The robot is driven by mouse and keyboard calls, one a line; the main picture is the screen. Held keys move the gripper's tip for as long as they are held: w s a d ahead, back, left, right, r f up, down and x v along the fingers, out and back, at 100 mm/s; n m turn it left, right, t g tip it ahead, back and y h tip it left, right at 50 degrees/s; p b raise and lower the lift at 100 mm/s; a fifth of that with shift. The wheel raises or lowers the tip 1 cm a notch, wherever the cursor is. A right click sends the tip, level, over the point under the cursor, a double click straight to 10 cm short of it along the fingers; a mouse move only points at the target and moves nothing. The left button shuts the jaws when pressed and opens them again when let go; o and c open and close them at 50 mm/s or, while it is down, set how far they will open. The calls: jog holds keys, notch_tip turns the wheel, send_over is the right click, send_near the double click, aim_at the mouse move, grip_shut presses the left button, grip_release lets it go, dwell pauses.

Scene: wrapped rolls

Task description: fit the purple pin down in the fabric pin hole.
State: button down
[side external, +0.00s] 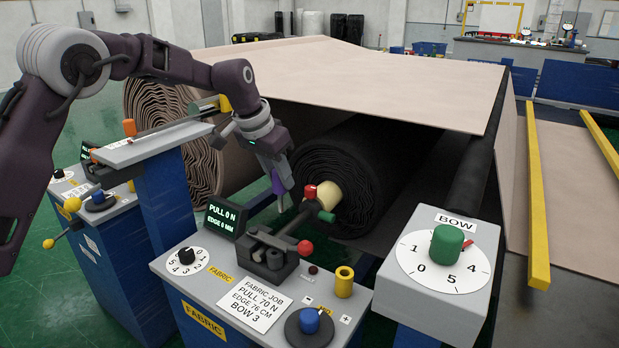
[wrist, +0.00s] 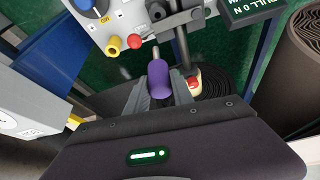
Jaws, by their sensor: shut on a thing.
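My gripper (side external: 283,180) is shut on the purple pin (wrist: 159,82), near the end of the black roll. In the wrist view the purple grip sits between my fingers and its grey tip points toward the fabric console. In the side view only a purple sliver of the pin (side external: 277,183) shows beside my fingers. The fabric console (side external: 205,320) has a dark bracket (side external: 268,252) on top and an open-topped yellow tube (side external: 344,280) to its right. The pin is in the air, apart from both. I cannot clearly tell which opening is the fabric pin hole.
The black roll (side external: 345,165) lies behind, with a cream core and a red knob (side external: 310,191) close to my gripper. A red ball (side external: 305,247) stands by the bracket. The display (side external: 227,218) reads PULL 0 N. The BOW box (side external: 440,285) stands at right.

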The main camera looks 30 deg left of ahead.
jog(key=shift+n, duration=0.3)
jog(key=shift+s+a+f, duration=0.15)
jog(key=shift+a+f, duration=0.15)
jog(key=shift+f, duration=0.55)
jog(key=shift+s+a+f, duration=0.2)
jog(key=shift+a+f, duration=0.15)
jog(key=shift+f, duration=0.5)
jog(key=shift+s+a+f, duration=0.15)
jog(key=shift+a+f, duration=0.15)
jog(key=shift+f, duration=0.55)
jog(key=shift+f, duration=2.9)
jog(key=shift+f, duration=2.3)
jog(key=c, duration=1)
grip_release()
jog(key=v, duration=0.7)
jog(key=shift+s+d, duration=0.1)
